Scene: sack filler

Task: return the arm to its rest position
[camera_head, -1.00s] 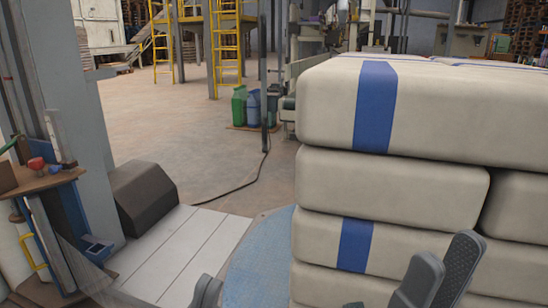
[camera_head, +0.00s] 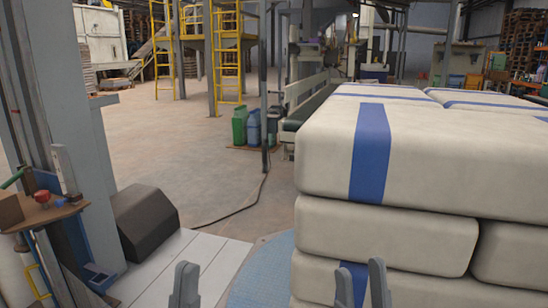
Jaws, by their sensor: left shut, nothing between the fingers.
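My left gripper (camera_head: 185,287) shows at the bottom edge, over the pale boards. Its fingers are together with nothing seen between them. My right gripper (camera_head: 361,285) is at the bottom, in front of the sack stack. Its two fingers stand apart with part of a blue stripe showing behind the gap, and it holds nothing visible. Both grippers point upward in the picture, and the arms behind them are out of frame. The stack of cream sacks (camera_head: 440,155) with blue bands fills the right side. I cannot tell whether my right gripper touches it.
A blue round plate (camera_head: 262,275) lies left of the stack. Pale boards (camera_head: 190,262) and a dark box (camera_head: 146,222) lie to its left. A wooden shelf with tools (camera_head: 45,214) stands at the far left. Green and blue containers (camera_head: 247,127) stand behind. Open floor (camera_head: 180,140) lies beyond.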

